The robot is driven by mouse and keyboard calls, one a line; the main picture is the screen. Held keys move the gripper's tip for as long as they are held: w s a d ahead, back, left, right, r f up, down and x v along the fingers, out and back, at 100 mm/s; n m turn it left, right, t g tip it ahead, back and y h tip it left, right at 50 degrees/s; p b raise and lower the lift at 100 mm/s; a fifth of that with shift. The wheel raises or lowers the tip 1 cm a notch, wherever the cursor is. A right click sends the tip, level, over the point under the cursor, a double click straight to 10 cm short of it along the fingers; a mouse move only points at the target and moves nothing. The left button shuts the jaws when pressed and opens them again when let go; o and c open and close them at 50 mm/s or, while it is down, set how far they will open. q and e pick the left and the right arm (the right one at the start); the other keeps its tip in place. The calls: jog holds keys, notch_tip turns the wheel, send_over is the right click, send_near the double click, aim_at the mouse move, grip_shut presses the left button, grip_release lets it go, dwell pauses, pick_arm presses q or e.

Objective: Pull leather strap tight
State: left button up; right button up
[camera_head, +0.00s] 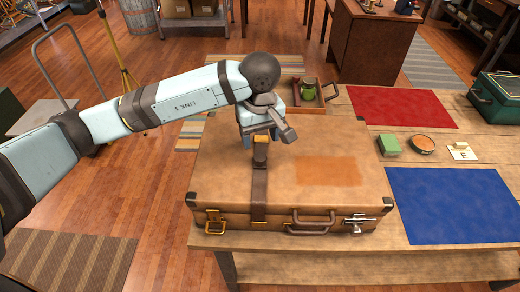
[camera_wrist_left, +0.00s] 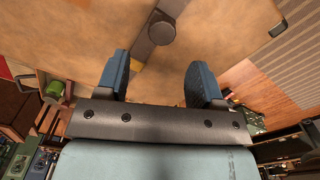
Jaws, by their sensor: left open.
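A tan leather suitcase (camera_head: 345,195) lies shut on a wooden table. A dark brown leather strap (camera_head: 259,185) runs across its lid and down the front at the left. My left gripper (camera_head: 262,138) is open above the strap's far end, near a brass-coloured piece. In the left wrist view my two fingers (camera_wrist_left: 158,75) are apart with nothing between them. The strap (camera_wrist_left: 167,20) lies beyond them on the lid, with a round dark knob on it. Whether the fingers touch the strap cannot be told. My right gripper is not seen.
A brass buckle (camera_head: 214,222), a handle (camera_head: 312,222) and a metal latch (camera_head: 358,222) are on the suitcase front. A wooden tray (camera_head: 322,95) stands behind it. Blue (camera_head: 455,205) and red (camera_head: 405,110) mats, a green block (camera_head: 389,145) and a round tin (camera_head: 421,144) are at right.

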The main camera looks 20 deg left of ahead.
pick_arm(q)
notch_tip(320, 180, up, 8)
jog(key=shift+f, duration=0.2)
dwell(0.8)
